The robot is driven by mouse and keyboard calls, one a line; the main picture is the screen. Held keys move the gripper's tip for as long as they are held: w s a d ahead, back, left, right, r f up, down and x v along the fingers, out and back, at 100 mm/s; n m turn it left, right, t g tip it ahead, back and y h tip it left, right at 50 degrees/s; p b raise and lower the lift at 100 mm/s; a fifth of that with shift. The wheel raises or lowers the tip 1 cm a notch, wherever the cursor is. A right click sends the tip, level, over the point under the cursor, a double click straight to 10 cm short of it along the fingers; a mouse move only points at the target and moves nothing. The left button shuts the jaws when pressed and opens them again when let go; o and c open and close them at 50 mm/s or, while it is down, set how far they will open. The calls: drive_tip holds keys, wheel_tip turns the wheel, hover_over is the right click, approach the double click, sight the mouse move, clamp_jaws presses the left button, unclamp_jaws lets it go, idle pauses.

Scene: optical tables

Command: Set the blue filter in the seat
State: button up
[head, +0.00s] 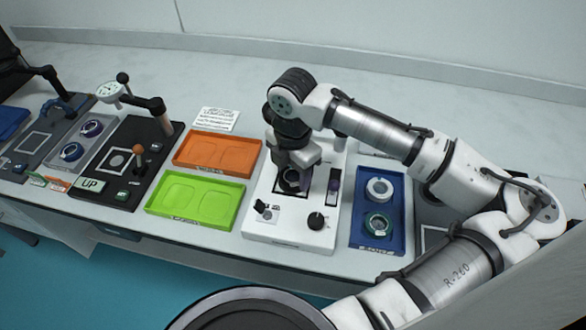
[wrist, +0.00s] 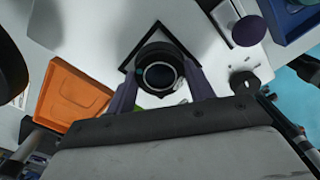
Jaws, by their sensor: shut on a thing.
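My gripper (head: 291,182) points down over the white instrument (head: 264,226) in the head view. In the wrist view its two purple-grey fingers (wrist: 161,84) are shut on a round, dark-rimmed filter (wrist: 160,76). The rim looks nearly black here, so its blue colour is hard to tell. The seat is inside a black square outline (wrist: 127,61) on the instrument's white top. The filter overlaps this square in the view and hides the seat's middle. I cannot tell whether it touches the seat or hangs just above it.
Orange (head: 218,151) and green (head: 196,198) trays stand left of the instrument. A blue tray (head: 391,243) with two round pieces stands right. The instrument has a black knob (head: 316,221) and small switch (head: 262,206) in front. Further left are a black stand and a grey tray (head: 86,143) with two rings.

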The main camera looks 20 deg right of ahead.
sight(293, 175)
drive_tip(key=shift+f, duration=0.15)
drive_tip(key=o, duration=1)
wheel_tip(293, 175, up, 12)
drive_tip(key=b, duration=0.1)
drive_tip(key=shift+r, duration=0.2)
